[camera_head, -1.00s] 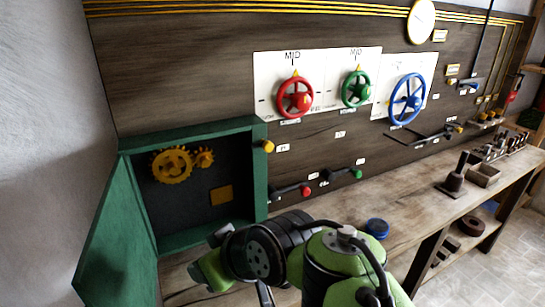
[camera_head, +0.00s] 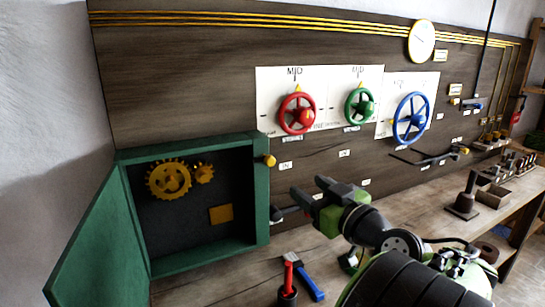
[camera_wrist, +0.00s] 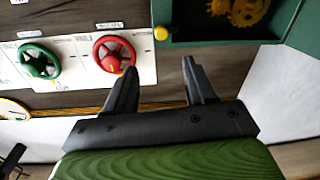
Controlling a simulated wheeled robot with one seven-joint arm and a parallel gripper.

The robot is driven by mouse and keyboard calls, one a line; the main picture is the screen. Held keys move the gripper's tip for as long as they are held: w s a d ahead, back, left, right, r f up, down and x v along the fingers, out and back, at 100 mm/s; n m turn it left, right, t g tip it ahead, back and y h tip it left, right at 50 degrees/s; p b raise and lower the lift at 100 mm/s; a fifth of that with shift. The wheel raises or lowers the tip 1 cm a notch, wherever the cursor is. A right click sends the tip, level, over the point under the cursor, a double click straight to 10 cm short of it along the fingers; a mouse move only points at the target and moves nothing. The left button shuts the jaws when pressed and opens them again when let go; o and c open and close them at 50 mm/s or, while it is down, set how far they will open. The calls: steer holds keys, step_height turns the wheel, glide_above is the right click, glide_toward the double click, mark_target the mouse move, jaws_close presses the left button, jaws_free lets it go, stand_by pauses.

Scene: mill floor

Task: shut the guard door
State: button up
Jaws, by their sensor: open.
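The guard door (camera_head: 100,235) is a flat green panel hinged at the left side of a green box (camera_head: 262,200). It stands wide open, swung out to the left. Inside the box are yellow gears (camera_head: 168,181) and a yellow plate. My gripper (camera_head: 309,191) is open and empty, right of the box and in front of the panel, apart from the door. In the wrist view my two fingers (camera_wrist: 160,66) are spread with nothing between them. The box (camera_wrist: 225,42) shows at the upper right there; I cannot tell whether the door shows too.
A yellow knob (camera_head: 270,160) sits by the box's right edge. Red (camera_head: 297,114), green (camera_head: 360,106) and blue (camera_head: 411,118) handwheels are on the wall.

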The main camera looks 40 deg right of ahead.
mark_target(272, 162)
steer(key=p+x, duration=0.5)
steer(key=x, duration=0.9)
steer(key=shift+w+p, duration=0.2)
steer(key=shift+p, duration=0.15)
steer(key=shift+a, duration=0.1)
steer(key=shift+c, duration=0.5)
jaws_close()
